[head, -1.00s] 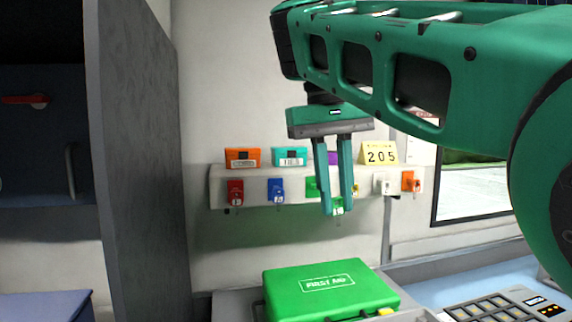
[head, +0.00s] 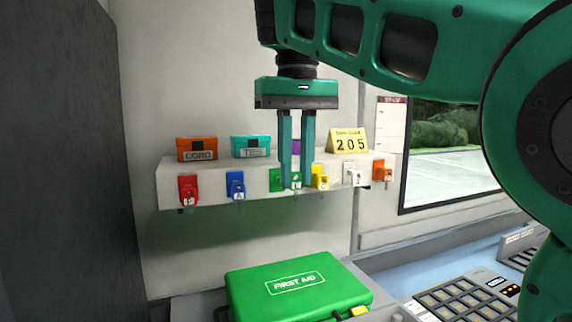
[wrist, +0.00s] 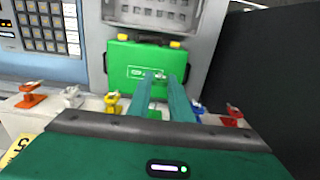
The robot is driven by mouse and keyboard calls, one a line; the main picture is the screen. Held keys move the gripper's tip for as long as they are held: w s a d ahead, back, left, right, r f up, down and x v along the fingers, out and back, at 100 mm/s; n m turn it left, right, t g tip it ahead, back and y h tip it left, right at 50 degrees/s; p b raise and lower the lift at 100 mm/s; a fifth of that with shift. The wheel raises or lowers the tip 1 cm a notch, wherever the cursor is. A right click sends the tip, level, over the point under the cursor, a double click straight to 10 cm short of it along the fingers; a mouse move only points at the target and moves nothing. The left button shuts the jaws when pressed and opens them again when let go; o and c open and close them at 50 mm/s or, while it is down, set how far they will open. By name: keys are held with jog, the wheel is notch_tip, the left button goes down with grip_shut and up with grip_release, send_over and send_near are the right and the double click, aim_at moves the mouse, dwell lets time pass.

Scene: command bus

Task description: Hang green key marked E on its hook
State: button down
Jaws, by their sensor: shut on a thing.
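The green key (head: 297,181) is pinched between the fingertips of my gripper (head: 296,186), its tag hanging upright with a pale mark that is too small to read. A green hook plate (head: 276,180) is on the front of the wall shelf, just left of the key and partly behind my left finger. Whether key and hook touch cannot be told. In the wrist view, my gripper (wrist: 163,79) shows a small metallic and green bit between its tips, in front of the green case. The hook there is hidden by the fingers.
The shelf (head: 222,197) also carries red (head: 188,189), blue (head: 235,185), yellow (head: 319,177), white (head: 355,174) and orange (head: 382,171) keyed hooks. Boxes and a 205 card (head: 349,141) stand on top. A first-aid case (head: 298,286) lies below, with free air between.

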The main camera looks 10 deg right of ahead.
jog(key=shift+w+a+f, duration=0.15)
jog(key=shift+w+f, duration=0.3)
jog(key=shift+w, duration=0.25)
jog(key=shift+w+a+f, duration=0.15)
jog(key=shift+w+f, duration=0.3)
jog(key=shift+w, duration=0.3)
jog(key=shift+w+a+f, duration=0.15)
jog(key=shift+w+f, duration=0.3)
jog(key=shift+w, duration=0.25)
jog(key=shift+s+r, duration=0.2)
jog(key=shift+w+a, duration=0.15)
jog(key=shift+w, duration=0.8)
dwell(2.1)
jog(key=shift+f, duration=0.2)
dwell(0.6)
jog(key=c, duration=1.5)
grip_release()
jog(key=shift+s+r, duration=0.15)
jog(key=shift+r, duration=0.4)
jog(key=shift+s+r, duration=0.15)
jog(key=shift+r, duration=0.4)
